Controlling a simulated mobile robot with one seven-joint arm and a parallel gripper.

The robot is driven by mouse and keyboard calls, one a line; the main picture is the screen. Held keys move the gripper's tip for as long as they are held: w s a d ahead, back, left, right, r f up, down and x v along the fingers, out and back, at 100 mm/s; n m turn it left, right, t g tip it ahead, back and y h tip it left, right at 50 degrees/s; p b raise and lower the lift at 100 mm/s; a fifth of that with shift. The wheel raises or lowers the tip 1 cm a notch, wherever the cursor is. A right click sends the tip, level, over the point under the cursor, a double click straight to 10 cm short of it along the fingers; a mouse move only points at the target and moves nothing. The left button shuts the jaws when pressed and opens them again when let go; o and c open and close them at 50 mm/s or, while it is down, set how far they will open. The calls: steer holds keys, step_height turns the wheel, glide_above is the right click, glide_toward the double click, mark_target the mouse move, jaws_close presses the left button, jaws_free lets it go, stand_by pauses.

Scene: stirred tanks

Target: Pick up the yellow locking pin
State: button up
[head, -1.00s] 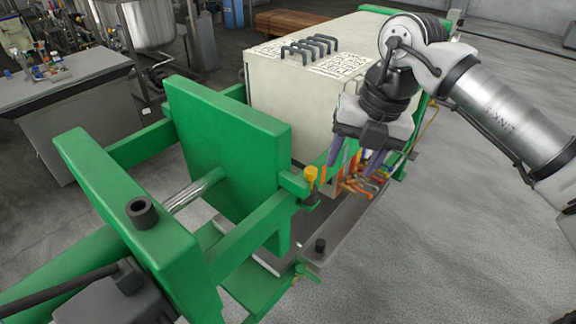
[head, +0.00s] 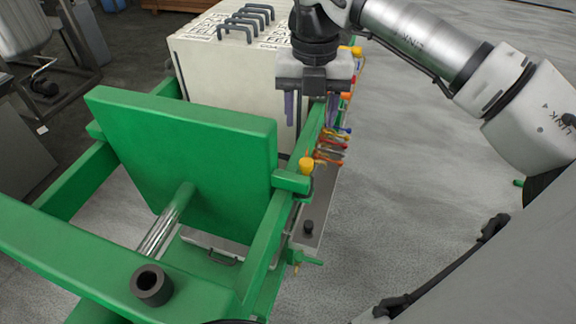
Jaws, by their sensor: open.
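The yellow locking pin (head: 306,164) has a rounded yellow head and stands upright at the end of a green crossbar, beside the large green plate (head: 190,145). Its lower part is hidden in the green frame. My gripper (head: 309,112) points down with its two purple fingers apart and nothing between them. In the picture it is above the pin, over the green side rail, and apart from the pin.
A pale box (head: 225,55) with black handles stands behind the green plate. Several coloured tools (head: 331,148) lie along the rail, right of the pin. A black knob (head: 308,227) sits on the grey ledge (head: 317,205).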

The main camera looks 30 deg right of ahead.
mark_target(306, 161)
step_height(306, 161, down, 8)
steer(key=shift+d+f+p, duration=0.1)
steer(key=shift+f+p, duration=0.1)
steer(key=shift+p, duration=0.55)
steer(key=shift+w+d+f+p, duration=0.15)
steer(key=shift+f+p, duration=0.4)
steer(key=shift+f, duration=0.8)
steer(key=shift+w+a+f+p, duration=0.15)
steer(key=shift+f+p, duration=0.4)
steer(key=shift+f, duration=0.75)
steer(key=shift+d, duration=0.1)
steer(key=c, duration=1.1)
